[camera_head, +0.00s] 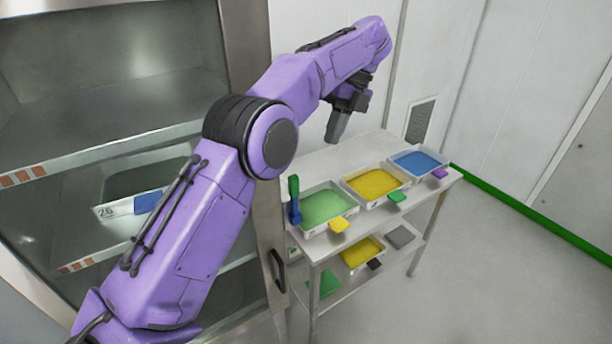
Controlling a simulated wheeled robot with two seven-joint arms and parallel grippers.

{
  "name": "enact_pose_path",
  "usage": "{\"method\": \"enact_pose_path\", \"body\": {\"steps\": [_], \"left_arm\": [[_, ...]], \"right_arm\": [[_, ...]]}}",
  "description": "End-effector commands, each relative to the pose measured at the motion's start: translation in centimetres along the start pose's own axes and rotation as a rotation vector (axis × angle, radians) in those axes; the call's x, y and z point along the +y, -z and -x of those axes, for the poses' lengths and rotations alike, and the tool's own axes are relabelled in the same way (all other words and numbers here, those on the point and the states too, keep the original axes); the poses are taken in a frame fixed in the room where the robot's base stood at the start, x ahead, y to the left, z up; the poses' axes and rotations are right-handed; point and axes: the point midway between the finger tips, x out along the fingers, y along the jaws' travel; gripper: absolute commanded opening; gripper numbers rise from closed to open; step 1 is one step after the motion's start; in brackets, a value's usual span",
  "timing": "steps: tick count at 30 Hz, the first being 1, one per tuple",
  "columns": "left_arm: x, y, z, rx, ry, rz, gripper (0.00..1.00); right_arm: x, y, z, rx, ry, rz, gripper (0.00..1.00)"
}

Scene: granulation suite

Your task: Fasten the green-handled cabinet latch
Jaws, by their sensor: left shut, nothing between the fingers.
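The steel-framed cabinet (240,38) fills the left of the view, partly hidden behind my left arm. A dark pull handle (277,270) is low on its right edge. An upright green handle (294,186) with a blue lower part stands between the cabinet's right edge and the trays. I cannot tell whether it is the latch or a tool on the table. My left gripper (336,136) is shut and empty, pointing down above the back of the table, behind and right of the green handle. My right gripper is not in view.
A two-level steel table (318,170) stands right of the cabinet. Its top holds green (326,206), yellow (375,184) and blue (415,163) trays with coloured tags. More trays are below. A numbered tray (115,211) is inside the cabinet. The floor at right is clear.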

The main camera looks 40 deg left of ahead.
Motion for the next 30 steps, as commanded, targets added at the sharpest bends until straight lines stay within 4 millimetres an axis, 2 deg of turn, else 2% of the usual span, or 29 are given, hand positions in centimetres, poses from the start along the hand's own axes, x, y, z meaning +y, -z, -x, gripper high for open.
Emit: {"method": "enact_pose_path", "body": {"steps": [1, 5, 12, 15, 19, 30], "left_arm": [[-0.4, 0.0, -2.0, 0.0, 0.0, -0.001, 0.0], [-0.4, 0.1, -4.9, 0.001, 0.0, -0.003, 0.0], [0.1, 0.0, -9.1, 0.001, 0.0, -0.001, 0.0], [1.8, 0.0, -9.3, 0.0, 0.002, 0.0, 0.0], [3.1, 0.0, -9.7, -0.002, 0.0, -0.001, 0.0], [3.7, 0.0, -10.1, -0.002, -0.001, -0.001, 0.0]], "right_arm": [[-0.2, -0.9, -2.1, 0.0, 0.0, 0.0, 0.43], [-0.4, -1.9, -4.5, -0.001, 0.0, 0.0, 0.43], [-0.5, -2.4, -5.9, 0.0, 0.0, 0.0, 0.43], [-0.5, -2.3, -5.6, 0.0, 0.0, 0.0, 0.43], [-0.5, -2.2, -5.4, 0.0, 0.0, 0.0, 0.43], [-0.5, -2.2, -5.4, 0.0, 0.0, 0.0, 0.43]]}}
